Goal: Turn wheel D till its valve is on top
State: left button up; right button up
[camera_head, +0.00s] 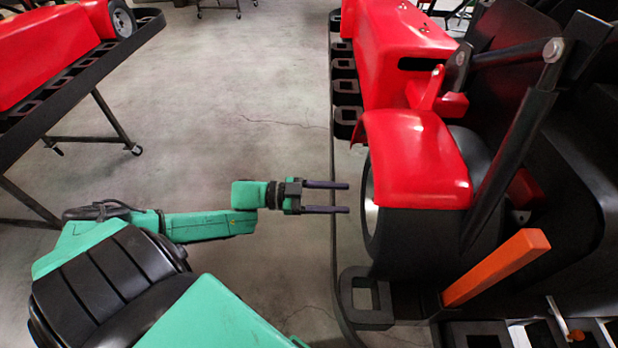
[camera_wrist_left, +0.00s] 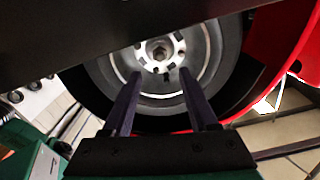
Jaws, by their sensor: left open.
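A wheel with a black tyre (camera_head: 420,243) and a silver rim stands under a red fender (camera_head: 415,158) on the kart at the right. No letter shows on it, so I cannot confirm it is wheel D. In the left wrist view its silver rim and hub (camera_wrist_left: 160,50) face my left gripper, with the top cut off by a dark bar. I cannot make out the valve for certain. My left gripper (camera_head: 347,198) is open and empty, its two fingers pointing at the wheel's outer face, a little apart from it. They also show in the wrist view (camera_wrist_left: 160,76).
A black stand rail (camera_head: 333,130) with square loops runs along the kart's left side; one loop (camera_head: 366,302) lies below the wheel. An orange bar (camera_head: 497,267) slants beside the tyre. Another stand (camera_head: 75,95) with red bodywork is at upper left. The floor between (camera_head: 240,90) is clear.

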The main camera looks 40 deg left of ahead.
pick_arm(q)
jog(key=v, duration=0.7)
jog(key=w+a+f+n+t+y, duration=0.1)
jog(key=a+f+n+t+y, duration=0.15)
jog(key=a+f+y, duration=0.35)
jog(key=w+a+f+n+t+y, duration=0.1)
jog(key=a+f+n+y, duration=0.25)
jog(key=f, duration=0.55)
jog(key=s+a+f+n+g+y, duration=0.1)
jog(key=s+a+f+n+y, duration=0.15)
jog(key=f, duration=0.45)
jog(key=s+a+f+n+g+y, duration=0.1)
jog(key=s+a+f+g+y, duration=0.1)
jog(key=s+f, duration=0.35)
jog(key=s+d+f+n+g, duration=0.1)
jog(key=s+d+f+g, duration=0.3)
jog(key=s+f, duration=0.5)
jog(key=s+d+f+n+g+y, duration=0.1)
jog(key=s+d+f+g, duration=0.4)
jog(key=s+d+f, duration=0.4)
jog(key=s+f, duration=0.1)
jog(key=s, duration=0.3)
jog(key=shift+s+d, duration=0.15)
jog(key=shift+s, duration=0.1)
